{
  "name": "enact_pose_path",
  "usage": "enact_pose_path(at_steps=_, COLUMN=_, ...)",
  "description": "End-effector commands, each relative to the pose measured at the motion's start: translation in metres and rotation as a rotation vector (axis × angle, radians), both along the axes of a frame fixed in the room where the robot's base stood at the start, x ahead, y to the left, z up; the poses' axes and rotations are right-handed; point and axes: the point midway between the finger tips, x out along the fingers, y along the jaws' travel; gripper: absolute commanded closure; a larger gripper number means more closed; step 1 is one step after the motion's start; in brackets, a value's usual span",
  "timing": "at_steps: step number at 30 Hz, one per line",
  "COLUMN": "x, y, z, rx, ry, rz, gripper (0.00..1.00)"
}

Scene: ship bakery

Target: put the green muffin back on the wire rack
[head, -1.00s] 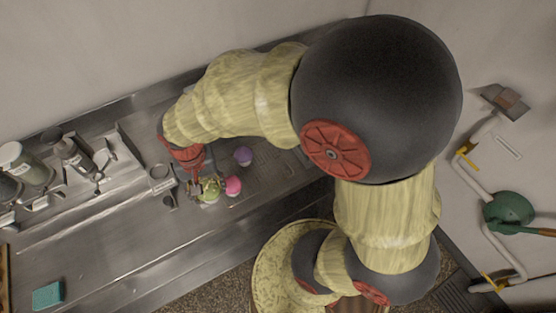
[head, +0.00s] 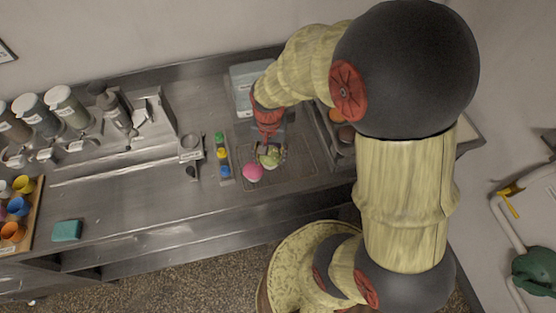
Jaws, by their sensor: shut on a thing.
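The green muffin (head: 270,158) is in the head view, at the tip of my gripper (head: 268,149). My gripper points down and is shut on it; the fingers partly cover its top. A pink muffin (head: 252,173) is just to its lower left; whether they touch I cannot tell. The wire rack (head: 303,168) is a thin dark grid on the steel counter, around and right of the two muffins. The green muffin appears over the rack, but its height above it is unclear. My arm hides part of the area behind.
A strip of coloured pots (head: 222,155) lies left of the rack. A dark tray with brown round items (head: 340,127) stands at right, partly behind my arm. Canisters (head: 70,110) line the back left. A teal block (head: 67,230) lies at the front left; the counter between is clear.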

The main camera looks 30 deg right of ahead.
Motion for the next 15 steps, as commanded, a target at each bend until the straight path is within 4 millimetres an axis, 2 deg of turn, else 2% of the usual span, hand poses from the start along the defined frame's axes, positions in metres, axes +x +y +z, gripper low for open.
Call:
enact_pose_path(at_steps=1, x=0.002, y=-0.007, z=-0.013, rx=0.001, ry=0.007, rz=-0.005, gripper=0.66)
enact_pose_path(at_steps=6, x=0.011, y=-0.025, z=-0.037, rx=0.001, ry=0.004, rz=-0.001, gripper=0.66)
enact_pose_path(at_steps=15, x=0.017, y=-0.037, z=-0.053, rx=0.0, ry=0.002, rz=0.0, gripper=0.66)
